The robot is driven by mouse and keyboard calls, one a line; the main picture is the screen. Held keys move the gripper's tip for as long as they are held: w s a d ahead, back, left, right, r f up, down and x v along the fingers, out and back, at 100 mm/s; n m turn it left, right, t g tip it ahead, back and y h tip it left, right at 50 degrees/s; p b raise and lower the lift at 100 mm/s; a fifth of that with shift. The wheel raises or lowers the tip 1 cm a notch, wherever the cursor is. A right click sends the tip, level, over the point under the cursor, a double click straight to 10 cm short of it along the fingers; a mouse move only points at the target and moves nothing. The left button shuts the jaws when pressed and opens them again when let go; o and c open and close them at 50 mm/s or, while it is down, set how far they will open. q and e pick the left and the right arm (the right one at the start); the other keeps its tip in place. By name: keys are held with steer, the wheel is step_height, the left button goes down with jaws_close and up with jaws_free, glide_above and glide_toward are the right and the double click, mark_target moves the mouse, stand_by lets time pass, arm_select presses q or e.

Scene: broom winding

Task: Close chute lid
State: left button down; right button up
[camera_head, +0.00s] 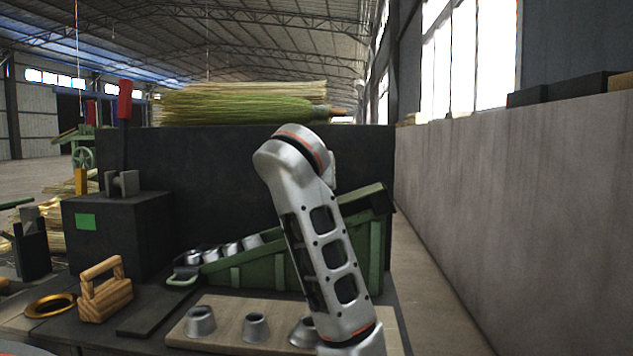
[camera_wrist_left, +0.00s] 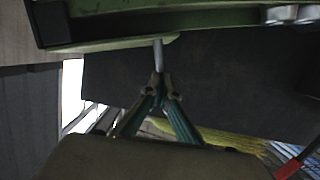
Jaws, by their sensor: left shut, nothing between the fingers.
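The green chute (camera_head: 235,272) stands on the bench and slopes down to the left, with metal ferrules (camera_head: 222,251) at its low end. Its raised right end has a green edge with a dark corner (camera_head: 380,201); my arm covers its middle, so I cannot tell how the lid sits. In the left wrist view, the chute's green edge (camera_wrist_left: 100,42) runs across the top, with a short metal rod (camera_wrist_left: 158,56) sticking out of it. My left gripper (camera_wrist_left: 160,84) is shut and empty, its tips at the rod's end; contact is unclear. My right gripper is not in view.
A black block (camera_head: 120,235) and a wooden-handled tool (camera_head: 103,290) stand left of the chute. A board with metal cups (camera_head: 240,340) lies in front. Broom bristles (camera_head: 240,103) rest on the dark wall behind. A grey wall (camera_head: 520,210) bounds the right.

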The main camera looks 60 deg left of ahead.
arm_select(q)
steer(key=shift+f, duration=0.1)
steer(key=v, duration=1.2)
